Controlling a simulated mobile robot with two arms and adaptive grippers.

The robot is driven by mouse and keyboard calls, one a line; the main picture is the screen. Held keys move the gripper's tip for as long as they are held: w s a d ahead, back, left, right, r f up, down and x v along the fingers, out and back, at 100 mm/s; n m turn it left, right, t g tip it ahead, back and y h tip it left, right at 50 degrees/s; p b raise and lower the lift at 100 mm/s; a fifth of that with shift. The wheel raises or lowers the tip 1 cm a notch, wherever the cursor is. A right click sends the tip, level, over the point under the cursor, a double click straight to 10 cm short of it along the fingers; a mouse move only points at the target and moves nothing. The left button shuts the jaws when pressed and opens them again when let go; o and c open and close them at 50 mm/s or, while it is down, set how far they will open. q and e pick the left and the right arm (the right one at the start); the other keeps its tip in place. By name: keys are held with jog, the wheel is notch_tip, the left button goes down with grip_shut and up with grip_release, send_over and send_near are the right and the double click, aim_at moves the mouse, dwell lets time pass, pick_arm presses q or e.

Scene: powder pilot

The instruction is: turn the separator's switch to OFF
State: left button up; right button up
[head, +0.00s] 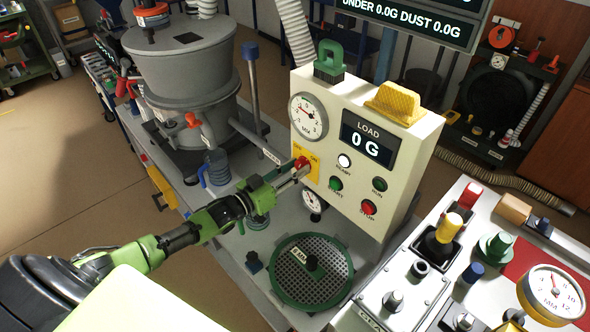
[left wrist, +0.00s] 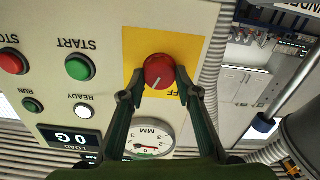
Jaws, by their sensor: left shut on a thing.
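The separator's switch is a red round knob (head: 301,162) on a yellow plate (head: 314,172) at the left side of the cream control panel (head: 400,160). In the left wrist view the knob (left wrist: 158,68) shows upside down, with a short white line toward the bottom of the picture. Part of a label shows beside it on the yellow plate (left wrist: 136,52); the rest is hidden. My left gripper (head: 299,173) is shut on the knob, with one finger at each side of it in the left wrist view (left wrist: 158,86). My right gripper is not in view.
A green START button (head: 336,184), a red STOP button (head: 368,207) and a white READY lamp (head: 344,160) sit right of the knob. A dial gauge (head: 308,116) is above it. A round green sieve (head: 290,285) lies below, and a grey vessel (head: 185,75) stands behind left.

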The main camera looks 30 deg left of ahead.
pick_arm(q)
jog(key=n, duration=0.2)
jog(key=shift+n, duration=0.4)
jog(key=n+b, duration=0.1)
jog(key=n, duration=0.2)
jog(key=shift+a+n, duration=0.1)
jog(key=shift+n, duration=0.2)
jog(key=n+b, duration=0.1)
jog(key=n, duration=0.2)
jog(key=shift+f, duration=0.1)
jog(key=shift+n+b, duration=0.75)
jog(key=shift+n, duration=0.75)
jog(key=o, duration=1.1)
